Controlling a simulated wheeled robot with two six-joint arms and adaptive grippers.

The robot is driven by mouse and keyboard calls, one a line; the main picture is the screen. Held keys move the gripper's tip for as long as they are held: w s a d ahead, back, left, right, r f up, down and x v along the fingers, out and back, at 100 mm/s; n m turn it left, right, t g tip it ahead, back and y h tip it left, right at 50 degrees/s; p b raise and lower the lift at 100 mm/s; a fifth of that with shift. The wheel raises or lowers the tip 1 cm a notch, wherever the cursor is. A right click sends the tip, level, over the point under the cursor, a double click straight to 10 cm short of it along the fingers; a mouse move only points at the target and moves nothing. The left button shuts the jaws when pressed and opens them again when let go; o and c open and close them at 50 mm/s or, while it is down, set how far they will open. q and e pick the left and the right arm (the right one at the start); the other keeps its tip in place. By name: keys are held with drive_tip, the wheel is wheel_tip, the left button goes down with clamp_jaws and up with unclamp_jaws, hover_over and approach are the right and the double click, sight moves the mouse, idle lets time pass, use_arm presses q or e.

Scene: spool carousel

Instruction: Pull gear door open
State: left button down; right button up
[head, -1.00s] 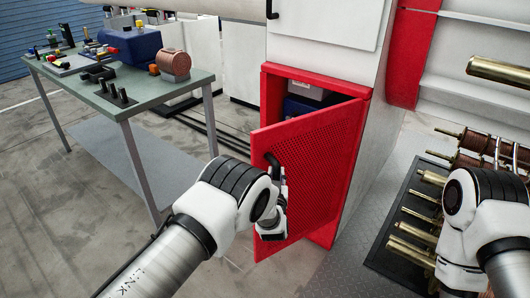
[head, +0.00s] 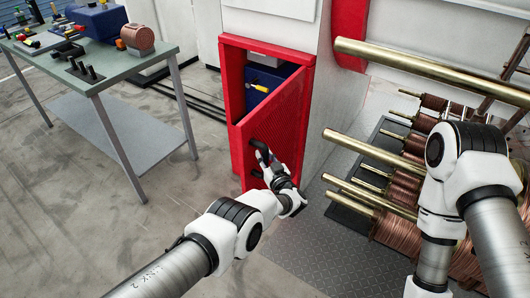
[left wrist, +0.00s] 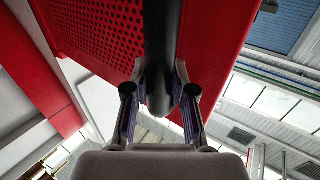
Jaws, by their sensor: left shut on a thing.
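The gear door (head: 272,125) is a red perforated panel on the lower part of the white cabinet, and it stands partly open. Its black handle (head: 258,148) is on the left part of its outer face. My left gripper (head: 262,160) is shut on that handle. In the left wrist view the dark handle bar (left wrist: 160,50) runs between the two fingers of the left gripper (left wrist: 161,92), with the red door (left wrist: 105,35) behind it. My right arm shows at the right, but its gripper is not visible.
Inside the cabinet a blue box (head: 262,78) shows behind the door. A green-topped table (head: 130,65) with tools stands at the left. Brass rods (head: 420,68) and copper spools (head: 410,235) fill the right side. The floor left of the door is clear.

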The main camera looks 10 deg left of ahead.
use_arm(q)
drive_tip(key=shift+w+d+r, duration=0.1)
drive_tip(key=shift+d+r, duration=0.1)
drive_tip(key=shift+r, duration=0.1)
drive_tip(key=c, duration=0.9)
unclamp_jaws()
drive_tip(key=shift+c, duration=0.2)
drive_tip(key=shift+f, duration=0.15)
drive_tip(key=shift+a+f, duration=0.1)
